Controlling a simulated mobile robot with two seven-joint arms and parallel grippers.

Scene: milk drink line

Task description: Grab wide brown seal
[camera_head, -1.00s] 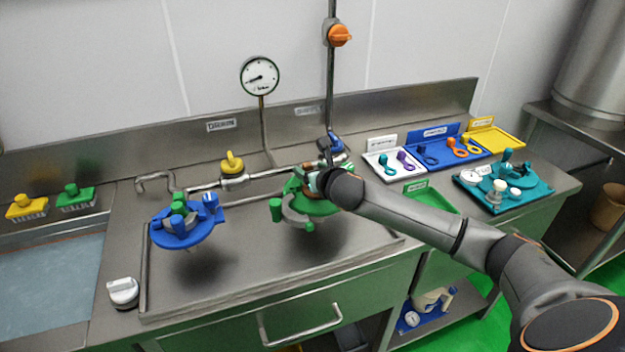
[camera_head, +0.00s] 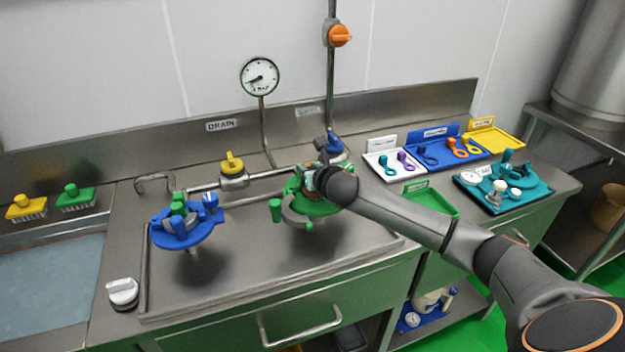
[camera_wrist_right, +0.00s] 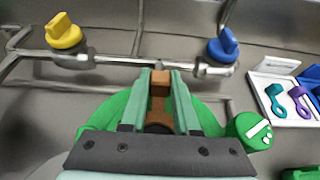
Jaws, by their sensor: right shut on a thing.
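The wide brown seal (camera_wrist_right: 160,92) shows in the right wrist view between the two pale green fingers of my right gripper (camera_wrist_right: 160,88). The gripper is shut on it, over the green round fitting (camera_wrist_right: 100,112). In the head view my right gripper (camera_head: 310,182) is at the green fitting (camera_head: 298,212), beside the pipe's right end. The brown seal is only a small patch there, mostly hidden by the gripper. Whether the seal touches the fitting below it is unclear. My left gripper is not in view.
A blue fitting (camera_head: 182,236) stands left on the steel sink top. A yellow valve (camera_head: 232,163) and a blue valve (camera_head: 334,145) sit on the pipe behind. White (camera_head: 376,171) and blue (camera_head: 478,152) trays and a teal tray (camera_head: 535,197) with parts lie right.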

